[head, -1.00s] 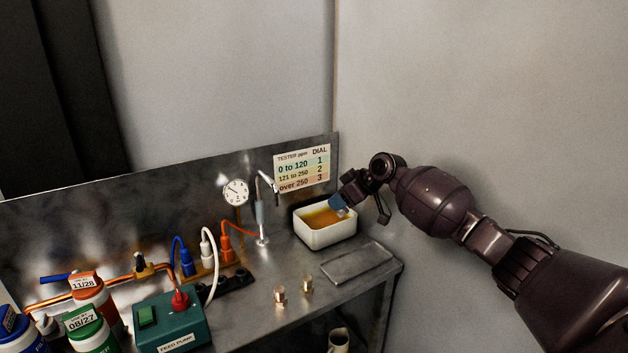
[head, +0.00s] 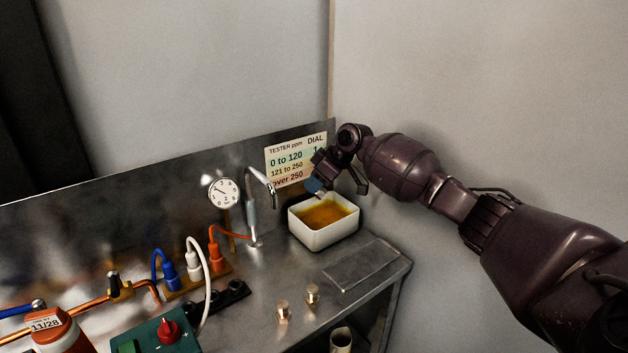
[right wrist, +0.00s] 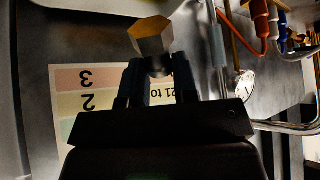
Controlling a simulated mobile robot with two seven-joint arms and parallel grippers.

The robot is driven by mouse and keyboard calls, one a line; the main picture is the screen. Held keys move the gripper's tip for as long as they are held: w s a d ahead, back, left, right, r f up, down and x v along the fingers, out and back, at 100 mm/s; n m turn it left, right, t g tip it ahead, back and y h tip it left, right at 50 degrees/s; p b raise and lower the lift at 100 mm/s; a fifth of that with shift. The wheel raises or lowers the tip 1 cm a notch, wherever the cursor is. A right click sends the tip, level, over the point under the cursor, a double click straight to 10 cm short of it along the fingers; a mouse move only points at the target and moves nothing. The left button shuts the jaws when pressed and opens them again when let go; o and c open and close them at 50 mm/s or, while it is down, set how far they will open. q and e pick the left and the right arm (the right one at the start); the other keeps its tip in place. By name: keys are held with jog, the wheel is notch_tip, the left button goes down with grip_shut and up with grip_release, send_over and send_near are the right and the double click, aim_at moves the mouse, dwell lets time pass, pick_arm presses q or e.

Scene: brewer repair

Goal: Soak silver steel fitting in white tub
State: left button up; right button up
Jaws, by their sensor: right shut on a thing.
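My right gripper (head: 316,187) is above the back left part of the white tub (head: 322,238), clear of its rim. The tub stands on the steel bench and holds an amber liquid (head: 327,213). In the right wrist view my right gripper (right wrist: 151,80) is shut on the silver steel fitting (right wrist: 152,45). The fitting is a hexagonal piece, and its end face looks golden in this light. It sticks out beyond the fingertips. In the head view the fitting is too small to make out clearly. My left gripper is not in view.
A tap (head: 262,185) stands close left of the tub, and a gauge (head: 224,193) is behind it. A dial chart (head: 287,160) is on the back panel. A flat grey plate (head: 362,272) and two small fittings (head: 283,310) lie in front. Plugs, cables and a green pump box (head: 160,335) fill the left.

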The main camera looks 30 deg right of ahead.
notch_tip(320, 180, down, 3)
jog(key=shift+r+b, duration=0.2)
jog(key=shift+b, duration=0.35)
notch_tip(320, 180, down, 2)
jog(key=shift+b, duration=0.5)
jog(key=shift+f+b, duration=1.2)
jog(key=shift+f, duration=1.5)
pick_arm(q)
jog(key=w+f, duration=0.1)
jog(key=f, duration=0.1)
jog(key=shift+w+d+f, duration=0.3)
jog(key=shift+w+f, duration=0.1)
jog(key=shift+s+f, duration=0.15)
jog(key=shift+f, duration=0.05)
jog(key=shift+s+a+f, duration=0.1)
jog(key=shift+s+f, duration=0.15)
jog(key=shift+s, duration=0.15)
